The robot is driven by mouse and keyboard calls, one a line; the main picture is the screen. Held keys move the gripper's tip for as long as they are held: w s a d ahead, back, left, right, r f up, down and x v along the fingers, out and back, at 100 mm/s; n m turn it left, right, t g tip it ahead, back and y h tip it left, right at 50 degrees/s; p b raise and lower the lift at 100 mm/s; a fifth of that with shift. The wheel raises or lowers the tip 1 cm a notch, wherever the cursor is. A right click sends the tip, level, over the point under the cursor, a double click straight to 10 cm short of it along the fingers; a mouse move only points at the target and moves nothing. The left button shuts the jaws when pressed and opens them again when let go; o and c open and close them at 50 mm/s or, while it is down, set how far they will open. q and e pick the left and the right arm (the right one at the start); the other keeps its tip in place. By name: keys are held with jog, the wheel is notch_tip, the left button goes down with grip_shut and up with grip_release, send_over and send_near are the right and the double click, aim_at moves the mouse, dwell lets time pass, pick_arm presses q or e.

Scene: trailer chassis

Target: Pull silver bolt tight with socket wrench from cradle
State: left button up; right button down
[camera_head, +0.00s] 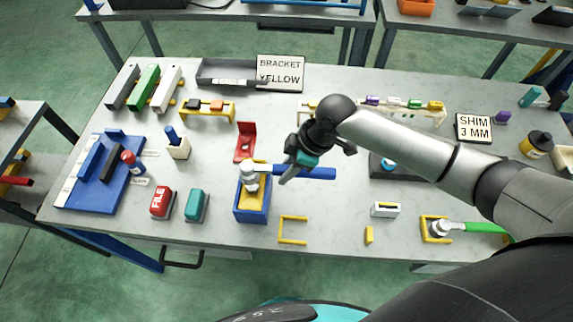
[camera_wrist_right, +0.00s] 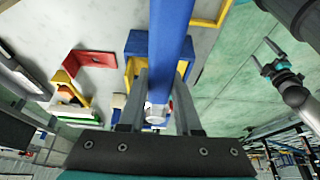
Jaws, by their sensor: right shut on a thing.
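My right gripper (camera_head: 300,165) is shut on the blue handle of a socket wrench (camera_head: 318,172). The handle runs between its fingers in the right wrist view (camera_wrist_right: 168,45), with a silver end piece (camera_wrist_right: 156,113) showing near them. In the head view, the wrench's silver head (camera_head: 250,178) is at the left end, over a blue block (camera_head: 250,213) with a yellow top. A silver bolt under that head cannot be made out. A yellow frame-shaped cradle (camera_head: 281,231) stands empty to the block's right. My left gripper (camera_wrist_right: 272,60) is open over the green floor.
A green-handled wrench (camera_head: 470,227) lies in a yellow cradle at the right. A red bracket (camera_head: 245,142) stands behind the block. Red (camera_head: 161,201) and teal (camera_head: 196,205) blocks stand to its left. A blue tray (camera_head: 75,192) is farther left.

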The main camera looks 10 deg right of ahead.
jog(key=shift+f+b, duration=1.2)
jog(key=shift+f, duration=1.1)
jog(key=shift+p, duration=0.7)
jog(key=shift+f+b, duration=0.5)
jog(key=shift+f, duration=0.25)
dwell(0.6)
dwell(0.3)
jog(key=c, duration=1.1)
grip_release()
jog(key=shift+c, duration=0.2)
grip_shut()
